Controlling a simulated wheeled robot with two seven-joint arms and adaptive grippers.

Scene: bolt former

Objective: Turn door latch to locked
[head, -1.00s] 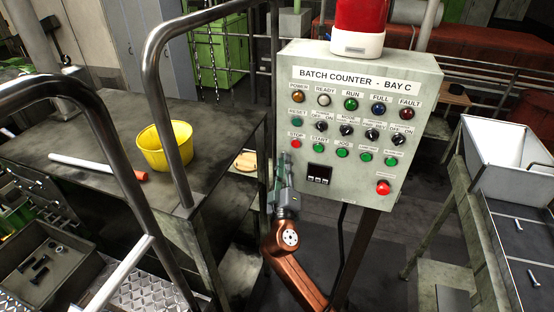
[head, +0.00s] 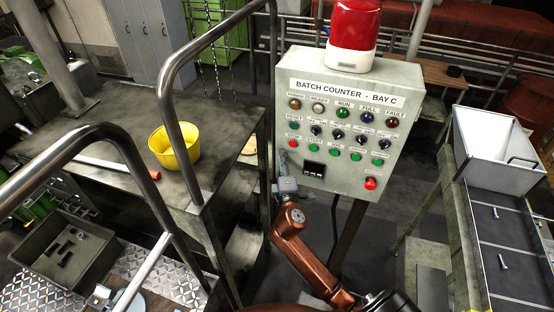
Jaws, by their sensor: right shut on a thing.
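The grey control box (head: 350,85) labelled "BATCH COUNTER - BAY C" stands upright in the middle of the head view, its front facing me. My right gripper (head: 283,163) is at the box's lower left edge, its fingers pointing up along the side. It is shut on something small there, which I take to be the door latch. The fingers and the box edge hide the latch, so its angle cannot be read. My copper-coloured right arm comes up from below. My left gripper is not identifiable in view.
A red beacon (head: 354,28) tops the box. A steel handrail (head: 176,110) and a dark table with a yellow bucket (head: 176,147) stand to the left. A white hopper (head: 497,150) above a chute with bolts is at the right. Several knobs and buttons cover the box front.

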